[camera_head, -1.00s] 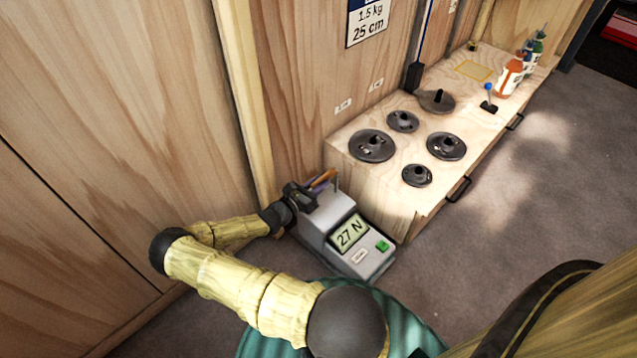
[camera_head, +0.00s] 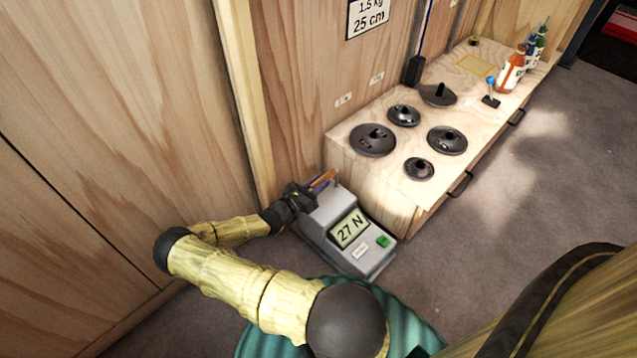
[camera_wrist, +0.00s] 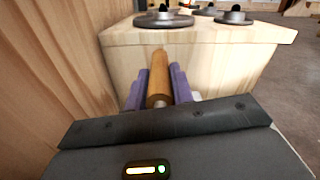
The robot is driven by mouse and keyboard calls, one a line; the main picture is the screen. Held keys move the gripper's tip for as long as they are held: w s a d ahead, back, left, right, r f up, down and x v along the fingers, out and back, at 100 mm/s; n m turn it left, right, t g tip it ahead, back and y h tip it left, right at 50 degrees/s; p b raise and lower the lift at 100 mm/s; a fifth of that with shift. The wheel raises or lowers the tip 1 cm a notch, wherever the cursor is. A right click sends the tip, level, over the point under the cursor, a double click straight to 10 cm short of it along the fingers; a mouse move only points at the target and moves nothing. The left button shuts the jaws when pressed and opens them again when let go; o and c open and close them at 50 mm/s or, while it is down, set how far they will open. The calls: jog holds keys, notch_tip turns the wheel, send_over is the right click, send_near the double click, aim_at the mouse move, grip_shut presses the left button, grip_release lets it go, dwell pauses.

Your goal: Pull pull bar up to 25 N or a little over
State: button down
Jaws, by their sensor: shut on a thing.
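The pull bar (camera_head: 322,179) is an orange-brown wooden rod above the back of a grey force gauge box (camera_head: 368,262). The gauge's display (camera_head: 349,229) reads 27 N. My gripper (camera_head: 308,188) is at the bar, coming from the left side of the box. In the wrist view the bar (camera_wrist: 159,82) runs lengthwise between the two purple fingers of my gripper (camera_wrist: 160,88), which are shut on it. The finger and the gripper body hide part of the bar in the head view.
A green button (camera_head: 383,241) is on the gauge's front. A wooden bench (camera_head: 385,192) with several dark weight discs and bottles (camera_head: 512,72) stands right behind the gauge. A wooden wall (camera_head: 110,130) is close on the left. Grey floor (camera_head: 520,200) is open at right.

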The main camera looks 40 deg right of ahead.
jog(key=shift+f, duration=0.15)
jog(key=c, duration=1.1)
grip_release()
jog(key=shift+a, duration=0.15)
jog(key=a+p, duration=0.1)
jog(key=a, duration=0.4)
jog(key=s+a+p, duration=0.1)
jog(key=a+p, duration=0.1)
jog(key=a, duration=0.4)
jog(key=a+p, duration=0.2)
jog(key=a, duration=0.4)
jog(key=shift+s, duration=0.2)
